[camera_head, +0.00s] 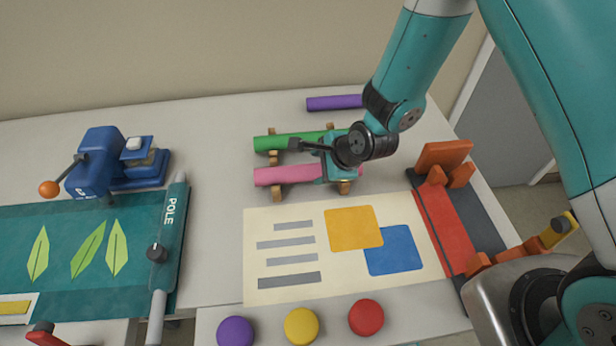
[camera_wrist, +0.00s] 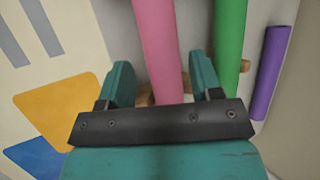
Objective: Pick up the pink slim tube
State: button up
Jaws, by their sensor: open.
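The pink slim tube (camera_head: 288,175) lies on a wooden rack in front of a green tube (camera_head: 286,142). It also shows in the wrist view (camera_wrist: 158,45), running from the top edge down between my two fingers. My gripper (camera_head: 328,166) is over the right part of the pink tube in the head view and hides some of it. In the wrist view my gripper (camera_wrist: 158,82) is open, with one teal finger on each side of the pink tube. The right finger is close to the green tube (camera_wrist: 229,40). I cannot tell whether either finger touches the pink tube.
A purple tube (camera_head: 335,102) lies behind the rack. A printed poster (camera_head: 260,225) lies in front of it, with a red and orange tool (camera_head: 440,225) at its right. A blue press (camera_head: 100,160) stands at the left. Round buttons (camera_head: 301,325) line the front.

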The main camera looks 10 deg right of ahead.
aim_at(315, 170)
jog(key=b+x, duration=0.3)
jog(key=x, duration=0.2)
jog(key=shift+f, duration=0.15)
jog(key=shift+c, duration=0.4)
jog(key=c, duration=0.6)
